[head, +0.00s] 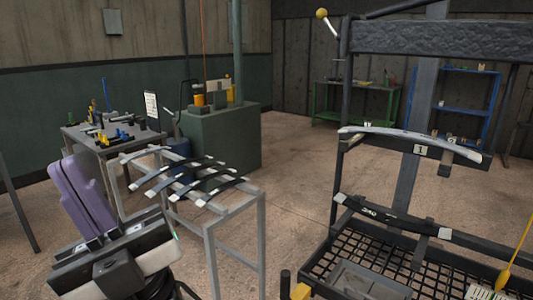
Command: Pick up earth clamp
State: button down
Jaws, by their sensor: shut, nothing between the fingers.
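I cannot make out the earth clamp for sure. Several small black, yellow and blue items (124,135) lie on the grey work table (85,147) at the left, too small to tell apart. My gripper (114,237) is at the lower left, dark grey and black, in front of that table and the spring rack. It is shut with nothing in it, and its fingertips are hard to make out.
A grey metal rack (236,210) holds several dark curved leaf springs (190,180). A green cabinet (225,140) stands behind. A large press frame (410,170) with a mesh base fills the right. A green bench (355,100) and blue shelf (465,90) stand far back. Floor between is clear.

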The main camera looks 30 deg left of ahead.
aim_at(72, 121)
jog(key=i+j+u, duration=0.1)
jog(key=j+u, duration=0.15)
jog(key=j, duration=0.2)
jog(key=i+j+u, duration=0.25)
jog(key=j, duration=0.15)
jog(key=i+j+u, duration=0.15)
jog(key=j+u, duration=0.2)
jog(key=u, duration=0.15)
jog(key=i+j+u, duration=0.15)
jog(key=j+u, duration=0.3)
jog(key=i+j+u, duration=0.2)
jog(key=i+u, duration=0.25)
jog(key=i+j+u, duration=0.1)
jog(key=i+u, duration=0.45)
jog(key=i, duration=1.05)
jog(key=i+z, duration=0.2)
jog(key=i, duration=0.25)
jog(key=i+j+z, duration=0.2)
jog(key=i, duration=0.2)
jog(key=i+j+z, duration=0.2)
jog(key=i, duration=0.2)
jog(key=i+j+z, duration=0.2)
jog(key=i, duration=0.2)
jog(key=z, duration=1.95)
